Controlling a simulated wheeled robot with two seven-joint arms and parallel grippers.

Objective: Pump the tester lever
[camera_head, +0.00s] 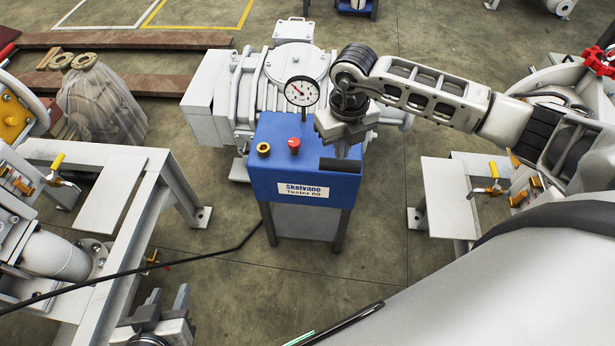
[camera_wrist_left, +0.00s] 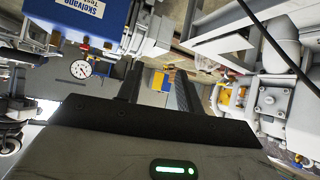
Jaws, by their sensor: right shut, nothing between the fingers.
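The blue tester (camera_head: 280,160) stands on a dark-legged stand, with a label on its front; part of it also shows in the left wrist view (camera_wrist_left: 75,20). A round dial gauge (camera_head: 302,91) rises at its back, and the gauge also shows in the left wrist view (camera_wrist_left: 82,67). A dark bar (camera_head: 341,165), possibly the lever's grip, lies at the right of the tester's top. My right gripper (camera_head: 341,150) is shut above this bar; whether they touch I cannot tell. My left gripper (camera_head: 167,298) is open and empty, low at the left, apart from the tester.
A red knob (camera_head: 294,143) and a yellow ring (camera_head: 263,149) sit on the tester's top. A grey pump (camera_head: 272,75) stands behind it. Grey metal frames (camera_head: 165,180) with pipes and yellow-handled valves flank it. A black hose (camera_head: 150,266) crosses the left. Floor before the tester is clear.

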